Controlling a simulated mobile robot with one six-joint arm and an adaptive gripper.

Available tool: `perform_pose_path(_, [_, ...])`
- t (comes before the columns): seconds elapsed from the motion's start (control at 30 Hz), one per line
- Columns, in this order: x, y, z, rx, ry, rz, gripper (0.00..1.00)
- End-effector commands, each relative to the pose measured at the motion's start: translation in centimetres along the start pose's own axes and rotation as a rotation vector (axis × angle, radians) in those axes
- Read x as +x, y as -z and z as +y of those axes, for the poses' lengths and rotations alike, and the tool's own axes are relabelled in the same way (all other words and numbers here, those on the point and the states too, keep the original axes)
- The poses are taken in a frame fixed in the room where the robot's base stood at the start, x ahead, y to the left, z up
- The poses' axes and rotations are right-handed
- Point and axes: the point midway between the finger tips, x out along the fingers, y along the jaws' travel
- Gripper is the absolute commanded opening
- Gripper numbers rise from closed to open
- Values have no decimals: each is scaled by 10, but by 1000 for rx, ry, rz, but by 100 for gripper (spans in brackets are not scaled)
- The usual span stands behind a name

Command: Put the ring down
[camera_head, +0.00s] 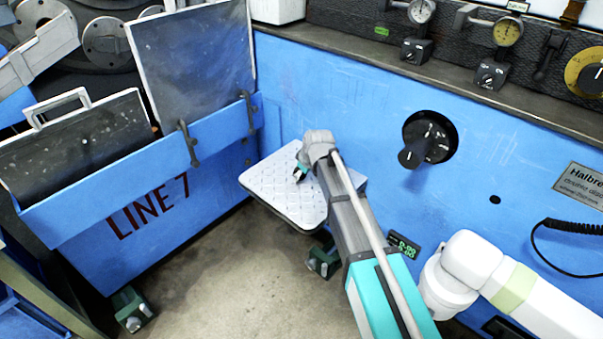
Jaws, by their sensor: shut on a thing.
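My gripper (300,173) is at the far end of my arm, over the left-middle part of a pale plate (265,183) with a raised pattern. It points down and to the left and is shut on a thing. The fingers are small and dark here, and the ring cannot be made out clearly between them. I cannot tell whether the fingers or what they hold touch the plate. My arm covers the right part of the plate.
A blue machine wall with a black knob (429,140) stands behind the plate. Gauges (508,32) sit on the ledge above. At left a blue bin marked LINE 7 (150,205) holds dark panels (195,65). The concrete floor (220,280) in front is clear.

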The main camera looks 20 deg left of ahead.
Motion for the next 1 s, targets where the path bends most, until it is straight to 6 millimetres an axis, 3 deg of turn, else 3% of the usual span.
perform_pose_path(0.57, [-9,4,1,0,0,0,15])
perform_pose_path(0.87, [-33,14,3,0,0,0,15])
perform_pose_path(1.0, [-54,9,-4,0,0,0,15])
